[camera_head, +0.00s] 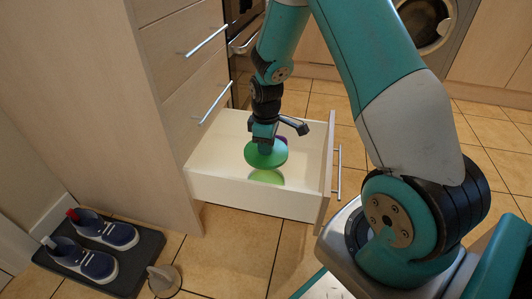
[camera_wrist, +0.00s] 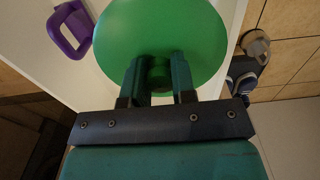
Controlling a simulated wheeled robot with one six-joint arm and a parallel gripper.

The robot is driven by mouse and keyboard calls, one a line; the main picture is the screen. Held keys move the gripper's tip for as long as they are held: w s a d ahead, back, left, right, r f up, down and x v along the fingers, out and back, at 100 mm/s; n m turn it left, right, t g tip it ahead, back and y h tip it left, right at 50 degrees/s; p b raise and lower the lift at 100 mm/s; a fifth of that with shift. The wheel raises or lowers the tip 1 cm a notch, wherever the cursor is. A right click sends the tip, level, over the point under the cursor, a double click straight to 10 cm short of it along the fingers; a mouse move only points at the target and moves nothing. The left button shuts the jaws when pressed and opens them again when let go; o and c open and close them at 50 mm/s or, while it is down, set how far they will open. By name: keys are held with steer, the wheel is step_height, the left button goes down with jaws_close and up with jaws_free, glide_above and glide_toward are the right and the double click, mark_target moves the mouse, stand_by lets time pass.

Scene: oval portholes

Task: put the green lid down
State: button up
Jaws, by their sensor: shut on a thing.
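My gripper (camera_head: 264,146) points down over the open drawer and is shut on the green lid (camera_head: 274,159). In the wrist view, my two fingers (camera_wrist: 158,66) close around the knob of the round green lid (camera_wrist: 165,25), which lies flat across their tips. The lid is over the white drawer (camera_head: 222,160). A lighter green patch (camera_head: 266,177) shows just below the lid; I cannot tell whether it is a reflection or another object. Whether the lid touches the drawer bottom is hard to tell.
A purple loop-shaped object (camera_wrist: 72,32) lies in the drawer, beside the lid. The drawer front has a metal bar handle (camera_head: 338,172). Dark blue shoes (camera_head: 105,229) stand on a dark tray (camera_head: 140,262) at lower left. A small grey-brown object (camera_head: 163,279) is on the tiled floor.

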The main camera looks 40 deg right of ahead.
step_height(320, 180, up, 9)
steer(key=p, duration=0.3)
steer(key=shift+f, duration=0.2)
steer(key=s+a+r+m+p, duration=0.2)
steer(key=a+r+m+p, duration=0.5)
steer(key=a+m+p, duration=0.1)
step_height(320, 180, up, 27)
steer(key=s+p, duration=0.2)
steer(key=p, duration=3.3)
steer(key=shift+f, duration=0.15)
steer(key=shift+d, duration=0.1)
